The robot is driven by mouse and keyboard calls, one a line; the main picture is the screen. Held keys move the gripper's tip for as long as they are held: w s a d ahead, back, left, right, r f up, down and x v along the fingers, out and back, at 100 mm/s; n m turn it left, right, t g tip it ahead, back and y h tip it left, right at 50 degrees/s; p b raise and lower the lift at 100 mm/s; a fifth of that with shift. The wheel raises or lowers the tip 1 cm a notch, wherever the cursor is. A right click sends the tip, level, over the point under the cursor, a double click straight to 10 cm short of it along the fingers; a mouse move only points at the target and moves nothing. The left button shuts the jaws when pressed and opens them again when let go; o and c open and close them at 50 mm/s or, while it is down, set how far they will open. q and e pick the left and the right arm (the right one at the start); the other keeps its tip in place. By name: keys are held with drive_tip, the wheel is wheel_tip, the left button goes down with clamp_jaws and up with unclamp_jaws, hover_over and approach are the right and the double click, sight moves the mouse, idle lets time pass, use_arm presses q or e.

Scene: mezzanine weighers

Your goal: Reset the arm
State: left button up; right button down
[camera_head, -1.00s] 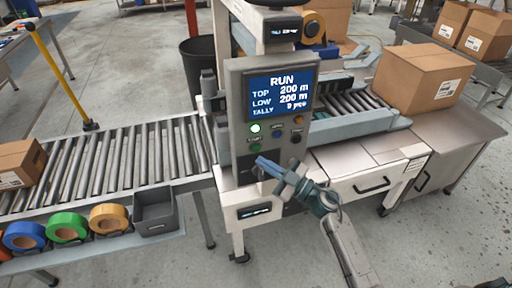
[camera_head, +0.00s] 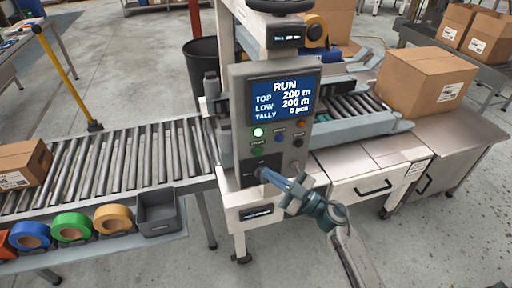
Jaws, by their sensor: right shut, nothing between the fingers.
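My right arm comes in from the lower right. My right gripper (camera_head: 268,176) is shut and empty, with its fingertips at the lower part of the control panel (camera_head: 240,130), beside a dark switch area; I cannot tell whether they touch it. The panel's screen (camera_head: 282,100) reads RUN, TOP 200 m, LOW 200 m, TALLY 0 pcs. A green lamp (camera_head: 258,132) is lit below the screen, with several buttons around it. My left gripper is not in view.
A roller conveyor (camera_head: 100,160) runs left with a carton (camera_head: 22,165) on it. Tape rolls (camera_head: 72,228) and a grey bin (camera_head: 158,213) sit on its front shelf. A large carton (camera_head: 425,82) stands right on a metal table (camera_head: 462,133). Open floor lies in front.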

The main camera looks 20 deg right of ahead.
drive_tip(key=shift+f, duration=0.1)
drive_tip(key=d+f+m+t+h, duration=0.1)
drive_tip(key=d+f+m+h, duration=0.35)
drive_tip(key=f, duration=0.65)
drive_tip(key=d+f+m+t+h, duration=0.1)
drive_tip(key=d+f+m+h, duration=0.3)
drive_tip(key=f, duration=0.7)
drive_tip(key=s+d+f+m+g+h, duration=0.2)
drive_tip(key=s+f+h, duration=0.15)
drive_tip(key=f, duration=0.45)
drive_tip(key=s+d+f+m+g+h, duration=0.2)
drive_tip(key=s+f, duration=0.2)
drive_tip(key=f, duration=0.5)
drive_tip(key=s+d+f+m+g+h, duration=0.15)
drive_tip(key=s+f+g, duration=0.45)
drive_tip(key=s+f, duration=1.2)
drive_tip(key=s+f+g, duration=0.3)
drive_tip(key=s, duration=0.8)
drive_tip(key=s+f+g, duration=0.3)
drive_tip(key=s, duration=0.7)
drive_tip(key=shift+s+a, duration=0.25)
drive_tip(key=shift+s, duration=0.1)
